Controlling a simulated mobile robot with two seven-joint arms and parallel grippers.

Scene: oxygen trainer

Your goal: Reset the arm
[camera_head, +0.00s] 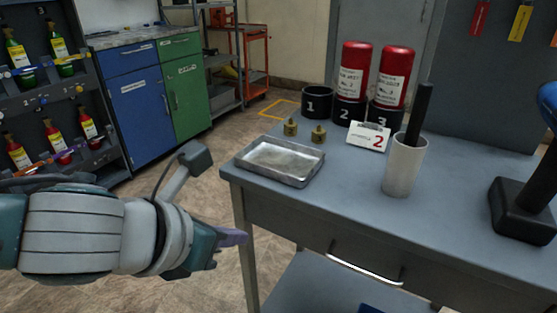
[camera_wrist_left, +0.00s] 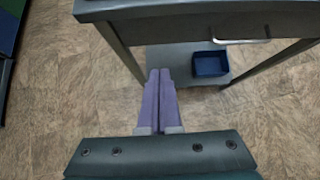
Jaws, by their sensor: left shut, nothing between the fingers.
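My left gripper (camera_head: 236,238) comes in from the left in the head view, low beside the left front corner of the grey table (camera_head: 280,210). In the left wrist view its two purple fingers (camera_wrist_left: 160,80) lie together, shut with nothing between them. They are over the floor in front of the table and apart from it. My right gripper is in neither view.
On the table are a metal tray (camera_head: 280,162), two brass fittings (camera_head: 291,128), red cylinders (camera_head: 354,75) in numbered holders, a "2" card (camera_head: 369,137) and a white cup (camera_head: 404,165) holding a black rod. A blue bin (camera_wrist_left: 210,63) sits on the lower shelf.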

